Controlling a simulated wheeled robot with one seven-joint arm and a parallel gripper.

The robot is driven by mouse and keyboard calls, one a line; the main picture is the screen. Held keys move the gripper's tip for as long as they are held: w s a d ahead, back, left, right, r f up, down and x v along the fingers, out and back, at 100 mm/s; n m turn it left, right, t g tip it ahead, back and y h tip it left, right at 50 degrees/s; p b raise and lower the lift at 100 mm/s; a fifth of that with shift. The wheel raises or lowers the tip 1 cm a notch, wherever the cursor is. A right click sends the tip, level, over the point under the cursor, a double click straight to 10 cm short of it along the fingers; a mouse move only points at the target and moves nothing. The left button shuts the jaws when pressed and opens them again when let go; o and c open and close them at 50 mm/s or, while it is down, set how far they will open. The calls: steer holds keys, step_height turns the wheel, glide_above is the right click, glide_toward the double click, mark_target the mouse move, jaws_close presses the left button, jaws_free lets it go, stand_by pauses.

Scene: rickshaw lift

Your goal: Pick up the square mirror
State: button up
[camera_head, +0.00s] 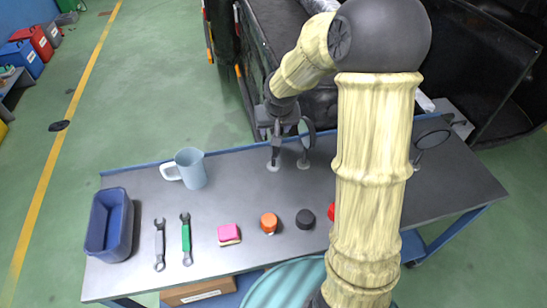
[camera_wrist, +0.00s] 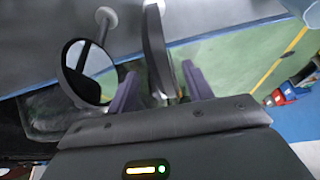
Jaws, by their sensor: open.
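My gripper (camera_head: 277,125) is over the back edge of the table. In the wrist view its purple fingers (camera_wrist: 162,85) are apart, one on each side of a dark mirror (camera_wrist: 156,48) seen edge-on. This may be the square mirror; its shape cannot be told from this angle. Its stand base (camera_head: 272,166) shows on the table below my gripper. Whether the fingers touch it is unclear. A round mirror (camera_wrist: 88,70) on a thin stem is just left of the left finger in the wrist view; it also shows beside my gripper in the head view (camera_head: 309,128).
Another mirror (camera_head: 434,139) stands right of my arm. On the grey table (camera_head: 240,185) are a blue mug (camera_head: 190,168), blue bin (camera_head: 108,225), two wrenches, a pink sponge (camera_head: 228,233), an orange item (camera_head: 269,222) and a black one (camera_head: 305,219). A dark vehicle is behind the table.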

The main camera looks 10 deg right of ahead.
steer(key=x, duration=0.3)
steer(key=shift+w+f, duration=0.15)
stand_by(0.3)
jaws_close()
